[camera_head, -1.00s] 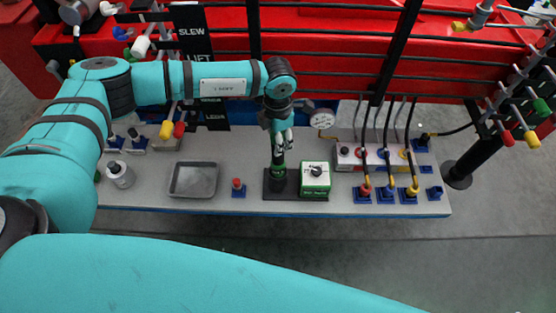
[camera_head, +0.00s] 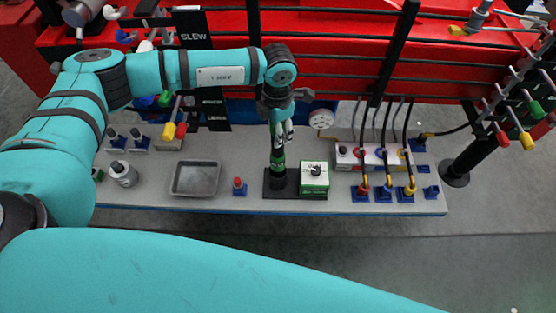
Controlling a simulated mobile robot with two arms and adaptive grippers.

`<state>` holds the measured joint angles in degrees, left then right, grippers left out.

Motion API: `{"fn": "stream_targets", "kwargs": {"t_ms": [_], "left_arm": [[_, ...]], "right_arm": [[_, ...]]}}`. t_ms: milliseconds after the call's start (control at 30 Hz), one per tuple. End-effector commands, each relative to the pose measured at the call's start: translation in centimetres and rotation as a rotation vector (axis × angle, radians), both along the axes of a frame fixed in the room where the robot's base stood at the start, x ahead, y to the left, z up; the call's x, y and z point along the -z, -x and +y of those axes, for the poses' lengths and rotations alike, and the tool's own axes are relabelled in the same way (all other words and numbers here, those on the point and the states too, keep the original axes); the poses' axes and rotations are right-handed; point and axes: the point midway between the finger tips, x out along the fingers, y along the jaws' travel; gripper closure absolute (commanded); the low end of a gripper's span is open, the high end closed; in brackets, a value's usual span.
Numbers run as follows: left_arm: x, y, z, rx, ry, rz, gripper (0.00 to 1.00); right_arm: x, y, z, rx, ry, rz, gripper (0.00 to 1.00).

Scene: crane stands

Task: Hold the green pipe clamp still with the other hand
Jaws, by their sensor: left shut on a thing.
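A dark upright piece with a green band, which I take to be the green pipe clamp (camera_head: 278,165), stands on a black base plate (camera_head: 280,194) near the bench's front edge. My left gripper (camera_head: 279,133) reaches down from above and is shut at the top of this upright. The exact contact is small and partly hidden by the fingers. My right gripper is not in view.
A grey tray (camera_head: 195,192) and a red button on a blue base (camera_head: 239,187) are to the left. Cables with coloured plugs (camera_head: 386,192) stand at the right. A round gauge (camera_head: 321,119) is behind.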

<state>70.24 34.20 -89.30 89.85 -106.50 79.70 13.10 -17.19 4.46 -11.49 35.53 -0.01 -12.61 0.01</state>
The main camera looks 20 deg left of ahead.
Motion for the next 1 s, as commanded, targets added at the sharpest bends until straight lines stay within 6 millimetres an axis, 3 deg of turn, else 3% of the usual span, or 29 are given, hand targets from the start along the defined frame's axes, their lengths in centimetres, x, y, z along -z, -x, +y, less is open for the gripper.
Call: {"fn": "stream_targets", "kwargs": {"t_ms": [1000], "left_arm": [[-4.8, -0.1, -0.1, 0.000, 0.003, -0.004, 1.00]], "right_arm": [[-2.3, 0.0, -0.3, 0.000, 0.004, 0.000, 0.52]]}}
